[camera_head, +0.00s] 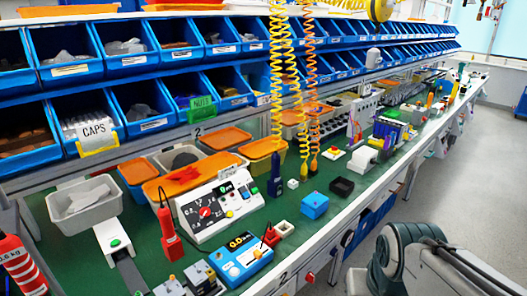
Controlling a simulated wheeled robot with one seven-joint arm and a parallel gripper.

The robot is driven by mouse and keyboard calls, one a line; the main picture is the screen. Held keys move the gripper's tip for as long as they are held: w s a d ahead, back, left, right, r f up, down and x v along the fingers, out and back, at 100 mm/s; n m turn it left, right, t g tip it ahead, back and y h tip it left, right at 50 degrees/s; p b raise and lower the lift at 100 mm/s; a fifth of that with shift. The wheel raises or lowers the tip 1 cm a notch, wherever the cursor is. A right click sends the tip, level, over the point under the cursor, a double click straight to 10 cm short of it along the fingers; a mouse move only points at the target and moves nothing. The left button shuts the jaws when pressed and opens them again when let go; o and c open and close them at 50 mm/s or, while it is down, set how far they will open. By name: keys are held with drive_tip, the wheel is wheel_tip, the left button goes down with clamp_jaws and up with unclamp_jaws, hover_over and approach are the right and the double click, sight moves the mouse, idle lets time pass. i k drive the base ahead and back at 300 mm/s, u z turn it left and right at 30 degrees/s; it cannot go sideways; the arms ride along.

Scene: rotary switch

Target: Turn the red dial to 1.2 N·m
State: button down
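A red dial (205,212) sits on the sloped face of a white control box (222,226) on the green bench top, left of centre. A small dark display and several coloured buttons are on the same face. My gripper is not in view. A grey and dark rounded arm link (398,258), which looks like mine, shows at the lower right, apart from the box and beyond the bench's front edge.
A blue cube (314,206) lies to the right. The aisle floor (420,200) is clear.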

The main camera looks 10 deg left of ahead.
sight(204, 212)
drive_tip(key=z, duration=0.1)
drive_tip(key=k, duration=0.45)
drive_tip(key=u, duration=0.65)
drive_tip(key=i, duration=0.85)
drive_tip(key=z, duration=0.55)
